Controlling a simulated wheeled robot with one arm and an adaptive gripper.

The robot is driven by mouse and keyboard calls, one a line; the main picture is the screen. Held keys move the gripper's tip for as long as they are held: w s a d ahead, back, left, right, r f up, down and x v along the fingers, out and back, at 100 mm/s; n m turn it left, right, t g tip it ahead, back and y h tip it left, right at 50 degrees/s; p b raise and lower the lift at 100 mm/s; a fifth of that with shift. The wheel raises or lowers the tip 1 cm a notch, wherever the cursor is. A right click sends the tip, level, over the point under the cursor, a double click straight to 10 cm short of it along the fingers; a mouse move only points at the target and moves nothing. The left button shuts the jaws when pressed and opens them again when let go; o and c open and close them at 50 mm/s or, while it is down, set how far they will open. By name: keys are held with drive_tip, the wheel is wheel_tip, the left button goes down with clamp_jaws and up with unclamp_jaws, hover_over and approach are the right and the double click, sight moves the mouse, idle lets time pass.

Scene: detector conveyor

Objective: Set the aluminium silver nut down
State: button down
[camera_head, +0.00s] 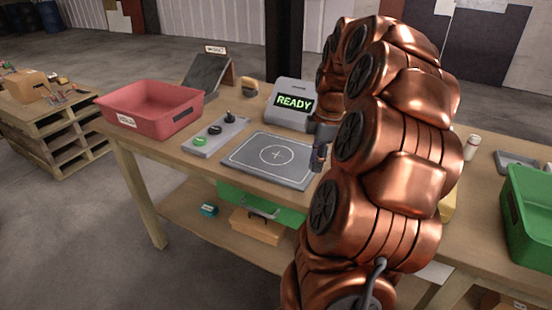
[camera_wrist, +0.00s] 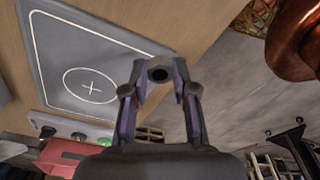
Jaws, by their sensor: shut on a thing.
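The silver nut (camera_wrist: 158,63) is a small grey piece with a dark hole, pinched between the fingertips of my gripper (camera_wrist: 159,82) in the wrist view. In the head view my gripper (camera_head: 319,158) is at the right edge of the grey detector plate (camera_head: 240,163), partly behind my copper arm. I cannot make out the nut there. The plate has a white outline and a circle with a cross; it also shows in the wrist view (camera_wrist: 60,42), left of the nut. The nut appears off the plate's marked circle.
A display (camera_head: 293,101) reading READY stands behind the plate. A button panel (camera_head: 214,137) and a red bin (camera_head: 152,108) are to its left. A green bin (camera_head: 527,215) is at the far right. A dark ramp (camera_head: 209,77) stands at the back. The plate is clear.

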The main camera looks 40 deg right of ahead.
drive_tip(key=p, duration=0.2)
hover_over(272, 160)
drive_tip(key=s, duration=0.2)
drive_tip(key=shift+d+f, duration=0.15)
drive_tip(key=shift+f, duration=0.45)
drive_tip(key=shift+w+f+p, duration=0.2)
drive_tip(key=shift+w+p, duration=0.15)
drive_tip(key=shift+w, duration=0.6)
drive_tip(key=shift+s+f+p, duration=0.1)
drive_tip(key=shift+f+p, duration=0.25)
drive_tip(key=shift+f, duration=1.35)
drive_tip(key=shift+f, duration=0.15)
drive_tip(key=c, duration=0.9)
unclamp_jaws()
